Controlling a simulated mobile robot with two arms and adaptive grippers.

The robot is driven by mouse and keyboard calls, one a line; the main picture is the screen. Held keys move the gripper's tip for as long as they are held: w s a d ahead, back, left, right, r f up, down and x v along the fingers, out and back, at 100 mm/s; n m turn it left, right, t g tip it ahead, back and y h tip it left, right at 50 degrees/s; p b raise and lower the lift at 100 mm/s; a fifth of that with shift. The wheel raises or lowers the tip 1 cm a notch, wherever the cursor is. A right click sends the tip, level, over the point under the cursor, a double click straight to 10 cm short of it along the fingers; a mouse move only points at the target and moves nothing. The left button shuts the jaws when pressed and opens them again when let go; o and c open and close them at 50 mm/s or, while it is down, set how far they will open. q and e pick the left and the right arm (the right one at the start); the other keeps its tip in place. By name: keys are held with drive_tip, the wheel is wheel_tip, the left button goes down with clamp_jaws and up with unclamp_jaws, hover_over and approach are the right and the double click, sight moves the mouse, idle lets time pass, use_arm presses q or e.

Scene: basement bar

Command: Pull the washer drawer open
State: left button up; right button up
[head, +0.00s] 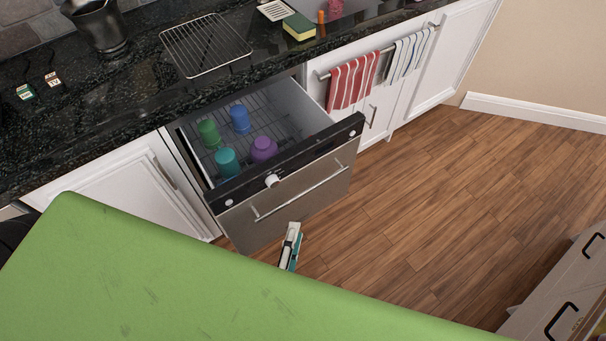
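The washer drawer (290,199) is pulled out from under the counter, with a stainless front, a black top strip with a knob, and a bar handle (301,194). Its wire rack shows inside, holding a green cup (208,133), a blue cup (240,118), a teal cup (227,161) and a purple cup (263,149). My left gripper (291,238) is just below the drawer front in the picture, apart from the handle. It is small and partly hidden, so I cannot tell whether its fingers are open. My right gripper does not show.
A large green surface (180,285) fills the near left and hides much of the floor. The dark counter (120,107) holds a wire rack (205,45) and a sponge (299,26). Striped towels (353,82) hang right of the drawer.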

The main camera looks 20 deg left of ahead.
sight(304, 192)
use_arm(q)
drive_tip(key=w, duration=0.4)
drive_tip(key=w+a+f, duration=0.1)
drive_tip(key=w, duration=0.4)
drive_tip(key=w+f, duration=0.1)
drive_tip(key=w, duration=0.3)
drive_tip(key=shift+w+a+p, duration=0.15)
drive_tip(key=shift+a+p, duration=0.2)
clamp_jaws()
